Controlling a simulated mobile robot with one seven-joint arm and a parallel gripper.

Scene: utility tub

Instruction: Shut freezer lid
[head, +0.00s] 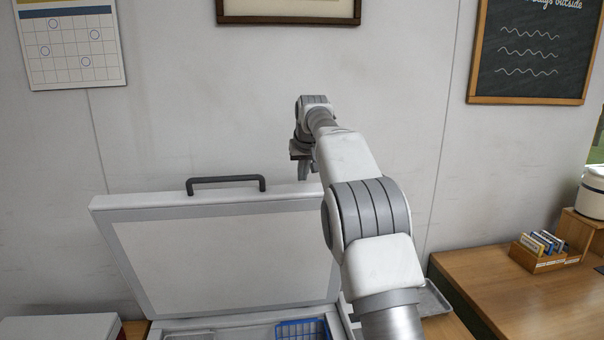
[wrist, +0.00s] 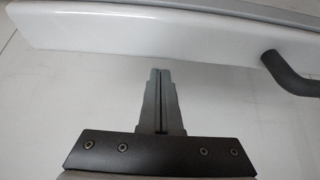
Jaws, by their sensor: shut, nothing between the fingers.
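The chest freezer's lid (head: 220,262) stands raised in the head view, tilted up near the wall, with its pale inner panel facing me. A dark handle (head: 226,180) sits on the lid's top edge; its end also shows at the right of the wrist view (wrist: 285,73). My gripper (head: 304,177) is at the top edge of the lid, right of the handle. In the wrist view my gripper (wrist: 160,72) has its fingers together and empty, pointing towards the lid's white edge (wrist: 150,32). I cannot tell whether the fingertips touch the lid.
The freezer's open inside holds a blue wire basket (head: 301,329). A wooden table (head: 530,295) at the right carries a small wooden box (head: 540,256) of cards. A white box (head: 60,328) is at the lower left. The wall (head: 180,110) is close behind the lid.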

